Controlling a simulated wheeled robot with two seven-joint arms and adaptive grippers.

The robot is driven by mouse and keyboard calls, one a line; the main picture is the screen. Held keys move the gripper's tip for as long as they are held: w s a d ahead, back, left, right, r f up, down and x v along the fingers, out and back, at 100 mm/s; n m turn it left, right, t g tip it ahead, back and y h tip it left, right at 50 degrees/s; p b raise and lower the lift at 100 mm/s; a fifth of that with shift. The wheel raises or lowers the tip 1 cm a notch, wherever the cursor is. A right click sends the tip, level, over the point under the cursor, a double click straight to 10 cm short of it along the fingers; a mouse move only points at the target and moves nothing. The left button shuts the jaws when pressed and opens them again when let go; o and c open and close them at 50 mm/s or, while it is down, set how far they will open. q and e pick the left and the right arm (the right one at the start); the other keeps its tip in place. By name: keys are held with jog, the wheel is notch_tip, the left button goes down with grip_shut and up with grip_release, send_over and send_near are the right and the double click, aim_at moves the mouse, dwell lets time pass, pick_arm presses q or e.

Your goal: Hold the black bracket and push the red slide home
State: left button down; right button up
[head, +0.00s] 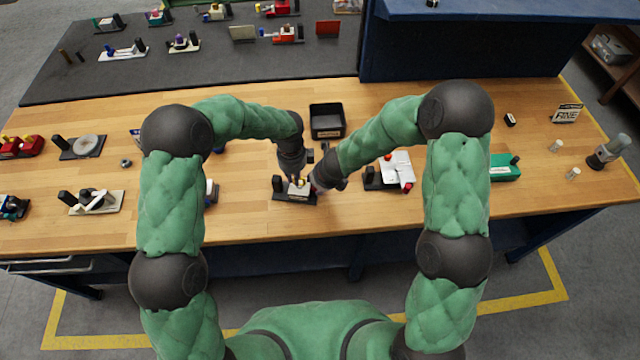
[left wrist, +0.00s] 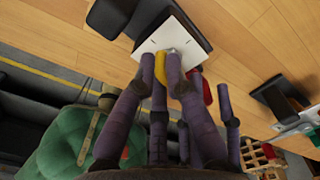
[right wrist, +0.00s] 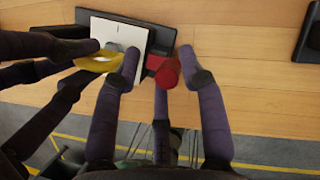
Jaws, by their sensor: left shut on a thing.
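The work is a small unit on a black base (head: 308,200) with a pale block (head: 297,191), a yellow curved piece on it (right wrist: 97,63) and a red slide (right wrist: 167,73) at its right end. The black bracket (head: 278,184) stands at its left end; it also shows in the left wrist view (left wrist: 108,16). My left gripper (left wrist: 162,62) is shut around the yellow piece over the pale block, apart from the bracket. My right gripper (right wrist: 160,68) is open, its fingers spread around the red slide's round end. I cannot tell whether they touch it.
A black bin (head: 327,121) stands behind the unit. Another unit with a white plate (head: 397,170) is close on the right. Wooden bench is clear in front of the unit, and several other fixtures stand to the left.

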pick_arm(q)
jog(key=shift+s+f, duration=0.1)
jog(key=shift+f, duration=0.1)
pick_arm(e)
jog(key=shift+s+d, duration=0.1)
jog(key=shift+s, duration=0.05)
pick_arm(q)
jog(key=shift+r, duration=0.15)
pick_arm(e)
jog(key=v, duration=1.2)
pick_arm(q)
jog(key=shift+w, duration=0.2)
jog(key=c, duration=1.2)
grip_release()
pick_arm(e)
jog(key=shift+f, duration=0.1)
pick_arm(q)
jog(key=shift+r, duration=0.15)
